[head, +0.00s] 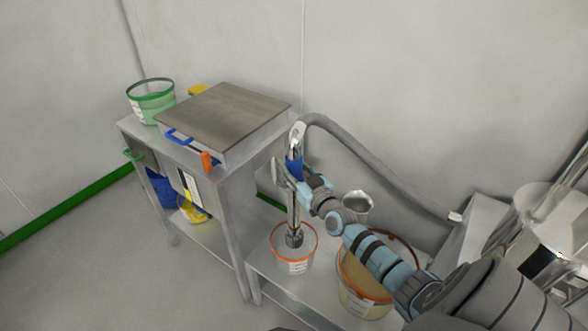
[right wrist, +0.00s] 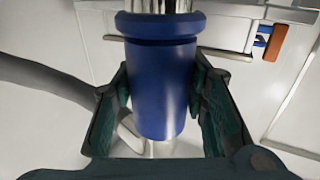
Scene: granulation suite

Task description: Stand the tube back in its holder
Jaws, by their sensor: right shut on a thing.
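The tube is a metal wand with a blue grip sleeve (head: 294,165) and a grey hose at its top. Its lower end, a dark nozzle (head: 294,239), shows within the mouth of an orange-rimmed tub (head: 297,267); I cannot tell how deep it reaches. My right gripper (head: 291,176) is shut on the blue sleeve, which also fills the middle of the right wrist view (right wrist: 162,90) between the two fingers. The tube stands nearly upright. A shiny metal cup (head: 357,202) sits right of it, partly behind my arm; I cannot tell whether it is the holder. My left gripper is out of view.
The hose (head: 375,168) arches right behind my arm. A larger orange-rimmed tub (head: 368,304) stands on the low bench beside the first. A taller steel table (head: 222,172) at the left carries a flat-topped scale (head: 225,115) and a green-rimmed tub (head: 152,103). Steel machinery (head: 540,225) stands at the right.

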